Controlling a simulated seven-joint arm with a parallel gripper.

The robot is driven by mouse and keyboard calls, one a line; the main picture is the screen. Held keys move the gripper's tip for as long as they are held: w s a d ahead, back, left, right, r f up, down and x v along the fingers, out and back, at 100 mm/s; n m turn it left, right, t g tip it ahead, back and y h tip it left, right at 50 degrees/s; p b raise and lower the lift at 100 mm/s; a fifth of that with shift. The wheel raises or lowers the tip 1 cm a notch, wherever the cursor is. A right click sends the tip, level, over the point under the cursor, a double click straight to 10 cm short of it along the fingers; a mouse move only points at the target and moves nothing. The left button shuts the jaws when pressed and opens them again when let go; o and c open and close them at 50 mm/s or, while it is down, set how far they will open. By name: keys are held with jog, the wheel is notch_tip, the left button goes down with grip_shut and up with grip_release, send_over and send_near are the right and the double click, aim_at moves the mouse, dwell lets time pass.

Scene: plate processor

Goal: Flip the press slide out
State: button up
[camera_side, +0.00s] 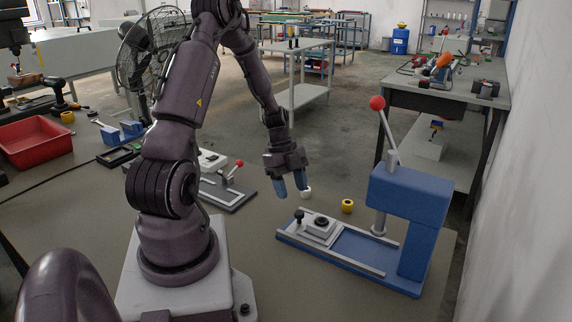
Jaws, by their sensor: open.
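The blue press (413,205) stands on the table at the right, with a lever ending in a red ball (377,103) raised up. Its slide (319,227) is a grey plate with a round fitting, sitting on rails toward the left end of the blue base, clear of the press head. A black knob (299,215) stands at the slide's left end. My gripper (290,190) hangs above and slightly left of the knob, apart from it, with its blue fingers pointing down. It is open and shows nothing between the fingers.
A grey plate fixture with a red-ball lever (239,163) stands left of my gripper. A red bin (35,140) is at far left. Free table lies in front of the press.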

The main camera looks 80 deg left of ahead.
jog(key=v, duration=0.7)
jog(key=shift+a+r, duration=0.15)
jog(key=s+d+r+n+t+y, duration=0.1)
jog(key=d+r+n+t+y, duration=0.1)
jog(key=d+r+n, duration=0.4)
jog(key=s+d+r+n+t+y, duration=0.1)
jog(key=d+r+n, duration=0.6)
jog(key=d, duration=1.4)
notch_tip(320, 180, up, 6)
jog(key=shift+s+f+t+y, duration=0.15)
jog(key=shift+s+t+y, duration=0.3)
jog(key=shift+s, duration=0.35)
jog(key=shift+d, duration=0.15)
